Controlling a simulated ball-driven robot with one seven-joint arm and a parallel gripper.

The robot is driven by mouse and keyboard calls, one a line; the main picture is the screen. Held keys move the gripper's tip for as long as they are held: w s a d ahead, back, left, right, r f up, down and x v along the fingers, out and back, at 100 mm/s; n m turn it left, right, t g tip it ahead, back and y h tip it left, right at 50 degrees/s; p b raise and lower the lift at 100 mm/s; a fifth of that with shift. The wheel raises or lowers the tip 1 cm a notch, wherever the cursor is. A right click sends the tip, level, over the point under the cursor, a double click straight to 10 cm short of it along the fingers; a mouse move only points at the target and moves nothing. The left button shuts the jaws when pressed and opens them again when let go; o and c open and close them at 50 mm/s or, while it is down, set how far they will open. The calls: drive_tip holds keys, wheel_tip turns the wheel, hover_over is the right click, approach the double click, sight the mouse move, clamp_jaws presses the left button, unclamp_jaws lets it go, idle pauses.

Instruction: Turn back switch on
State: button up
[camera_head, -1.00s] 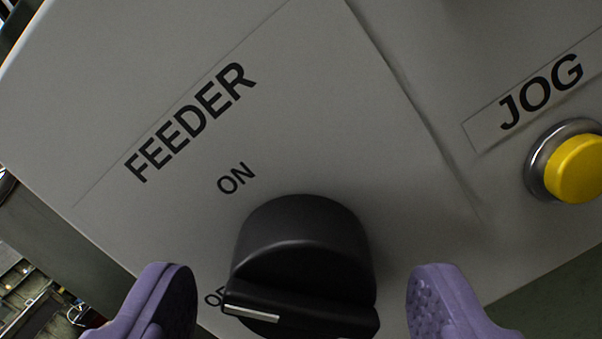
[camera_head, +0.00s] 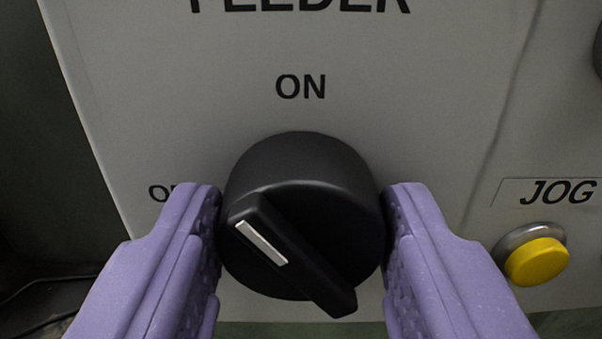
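The black rotary FEEDER switch (camera_head: 310,175) is on the light grey panel, low in the middle of the view. Its raised handle slants from upper left to lower right, and its white pointer mark (camera_head: 261,242) faces upper left, roughly toward the partly hidden OFF label (camera_head: 161,193). The ON label (camera_head: 301,87) is straight above the switch. My gripper (camera_head: 302,215) has one purple finger on each side of the switch. Both fingers appear to touch its round sides, shut on it. The left finger covers part of OFF.
A yellow JOG push button (camera_head: 537,261) in a metal ring sits to the right, close to my right finger, under its JOG label (camera_head: 556,192). A dark round part (camera_head: 598,50) shows at the right edge. Left of the panel is dark space with a cable.

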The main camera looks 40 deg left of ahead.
drive_tip(key=c, duration=0.4)
drive_tip(key=shift+r+m+p, duration=0.2)
drive_tip(key=shift+m+p, duration=0.8)
drive_tip(key=shift+p, duration=0.2)
drive_tip(key=shift+f+m+p, duration=0.2)
drive_tip(key=shift+m+p, duration=0.6)
drive_tip(key=shift+m, duration=0.2)
drive_tip(key=shift+r+m+p, duration=0.15)
drive_tip(key=shift+m+p, duration=0.85)
drive_tip(key=shift+p, duration=0.15)
drive_tip(key=shift+f+m+p, duration=0.2)
drive_tip(key=shift+m+p, duration=0.4)
drive_tip(key=shift+m, duration=0.3)
drive_tip(key=o, duration=1.3)
drive_tip(key=shift+o, duration=0.2)
